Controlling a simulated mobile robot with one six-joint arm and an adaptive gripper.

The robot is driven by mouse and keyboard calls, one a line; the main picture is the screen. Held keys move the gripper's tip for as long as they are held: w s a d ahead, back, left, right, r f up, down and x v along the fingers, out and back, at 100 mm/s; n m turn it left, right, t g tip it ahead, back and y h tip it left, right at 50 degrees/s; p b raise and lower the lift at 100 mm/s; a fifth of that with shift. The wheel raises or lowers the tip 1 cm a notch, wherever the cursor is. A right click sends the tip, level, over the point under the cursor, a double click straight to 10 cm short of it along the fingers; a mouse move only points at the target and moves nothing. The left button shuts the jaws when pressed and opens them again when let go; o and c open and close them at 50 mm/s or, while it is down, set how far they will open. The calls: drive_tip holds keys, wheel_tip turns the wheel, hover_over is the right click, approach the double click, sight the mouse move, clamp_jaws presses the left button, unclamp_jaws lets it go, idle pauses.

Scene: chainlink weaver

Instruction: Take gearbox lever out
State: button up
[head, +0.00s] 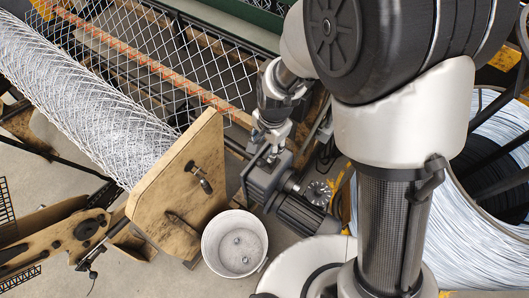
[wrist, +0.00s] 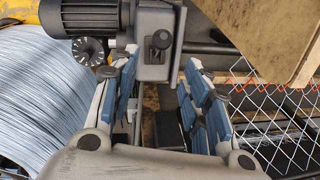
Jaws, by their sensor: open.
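The grey gearbox (wrist: 150,68) with its ribbed motor (wrist: 92,17) fills the top of the wrist view. A small black lever (wrist: 160,42) sits on its face. In the head view the gearbox (head: 266,178) and motor (head: 301,214) stand below my arm's end; I cannot clearly make out the lever there. My gripper (wrist: 161,62) is open and empty, with blue-padded fingers on either side of the gearbox's lower end in the picture. The lever appears between and beyond the fingertips. My gripper (head: 271,136) is just above the gearbox in the head view; contact cannot be told.
A worn wooden board (head: 190,180) with a black handle (head: 198,176) stands left of the gearbox, holding the rolled mesh (head: 80,95). A white bucket (head: 235,243) with small metal pieces stands on the floor. Wire coils (head: 470,220) are at right.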

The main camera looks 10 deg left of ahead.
sight(263, 162)
drive_tip(key=f+b, duration=0.1)
drive_tip(key=f, duration=0.3)
drive_tip(key=a+f+b, duration=0.1)
drive_tip(key=f+b, duration=0.1)
drive_tip(key=f, duration=0.3)
drive_tip(key=w+f+b, duration=0.1)
drive_tip(key=f, duration=0.3)
drive_tip(key=shift+a+f, duration=0.15)
drive_tip(key=shift+f, duration=0.25)
clamp_jaws()
